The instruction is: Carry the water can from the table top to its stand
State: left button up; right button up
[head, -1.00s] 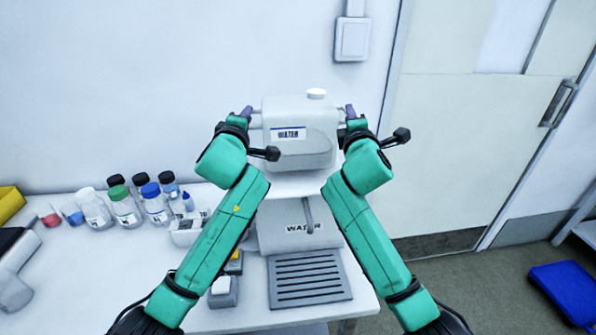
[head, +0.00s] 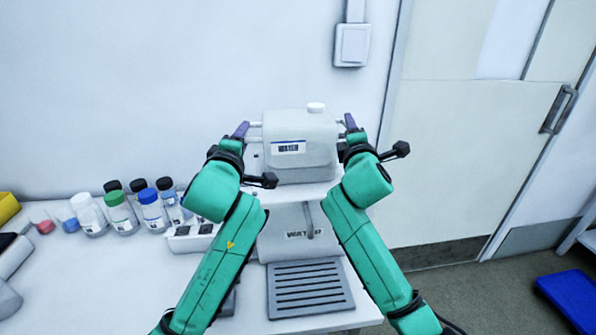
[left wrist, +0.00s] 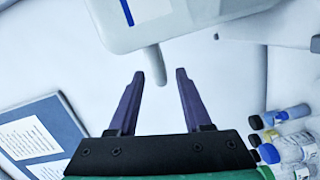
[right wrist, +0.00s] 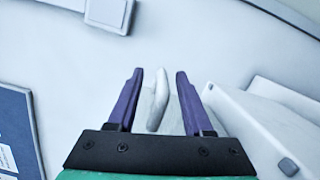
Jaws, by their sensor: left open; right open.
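The white water can (head: 303,163) with a small label and a round cap stands upright on top of its stand (head: 275,243), which bears a WATER sign. No gap shows between can and stand top. My left gripper (head: 241,131) is at the can's left side. It is open, and a white side handle (left wrist: 154,66) shows between and just beyond its fingers in the left wrist view. My right gripper (head: 349,122) is at the can's right side. It is open, with the other handle (right wrist: 158,98) between its fingers in the right wrist view.
A dark slatted drip tray (head: 310,288) lies in front of the stand. Several capped bottles (head: 122,214) stand on the table (head: 110,270) to the left. A wall box (head: 352,45) is above, and a door (head: 470,130) is at the right.

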jog(key=shift+s, duration=0.25)
pick_arm(q)
jog(key=s, duration=0.7)
jog(key=shift+s+a+r, duration=0.15)
jog(key=shift+s+a, duration=0.05)
pick_arm(e)
jog(key=s, duration=1.1)
jog(key=shift+s+a+f, duration=0.2)
jog(key=shift+s+a, duration=0.05)
jog(key=shift+s, duration=0.15)
